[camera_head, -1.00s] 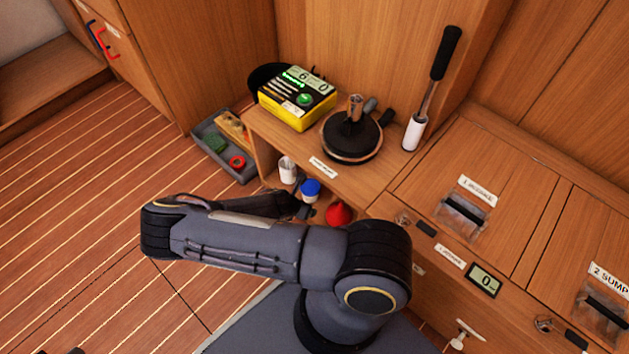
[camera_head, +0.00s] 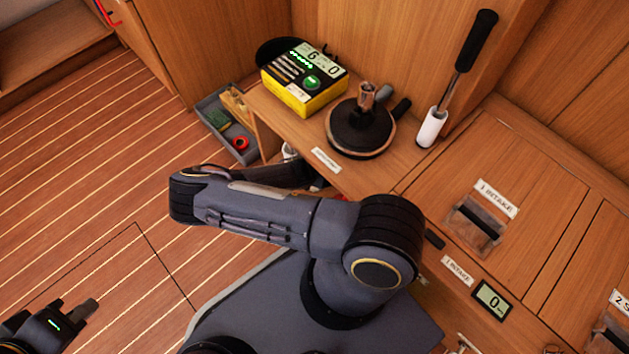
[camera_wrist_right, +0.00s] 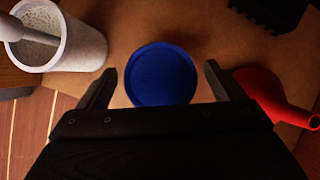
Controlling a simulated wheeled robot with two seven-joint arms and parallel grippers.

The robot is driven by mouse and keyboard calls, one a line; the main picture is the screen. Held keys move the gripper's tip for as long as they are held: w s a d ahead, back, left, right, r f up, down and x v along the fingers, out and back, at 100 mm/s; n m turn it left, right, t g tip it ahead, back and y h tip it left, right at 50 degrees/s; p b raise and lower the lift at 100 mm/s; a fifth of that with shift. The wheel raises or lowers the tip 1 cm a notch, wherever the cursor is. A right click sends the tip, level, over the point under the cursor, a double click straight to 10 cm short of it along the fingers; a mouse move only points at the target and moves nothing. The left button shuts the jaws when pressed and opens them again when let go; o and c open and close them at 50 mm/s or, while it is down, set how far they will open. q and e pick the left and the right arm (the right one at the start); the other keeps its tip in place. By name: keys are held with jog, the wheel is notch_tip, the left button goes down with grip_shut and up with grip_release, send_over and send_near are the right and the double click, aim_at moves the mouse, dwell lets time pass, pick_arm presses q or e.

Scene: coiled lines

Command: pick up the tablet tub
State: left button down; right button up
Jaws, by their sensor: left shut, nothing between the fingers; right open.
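The tablet tub shows in the right wrist view as a round blue lid (camera_wrist_right: 161,76); its sides are hidden below the lid. My right gripper (camera_wrist_right: 159,70) is open, with one finger to the left and one to the right of the lid, apart from it. I cannot tell how far the fingertips are above the lid. In the head view my right arm hides the tub. My left gripper (camera_head: 88,306) is shut and empty over the floor at the lower left, far from the tub.
A white cup of grainy stuff (camera_wrist_right: 75,45) stands left of the tub and a red funnel (camera_wrist_right: 275,95) lies close on the right. A dark block (camera_wrist_right: 270,12) is behind. Above the shelf, the counter holds a yellow device (camera_head: 303,92) and a black round-based tool (camera_head: 360,128).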

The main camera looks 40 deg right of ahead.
jog(key=x, duration=0.2)
jog(key=shift+d+f+b, duration=0.1)
jog(key=shift+f+b, duration=0.25)
jog(key=shift+b, duration=0.05)
jog(key=shift+c, duration=0.3)
jog(key=c, duration=1)
jog(key=shift+r, duration=0.1)
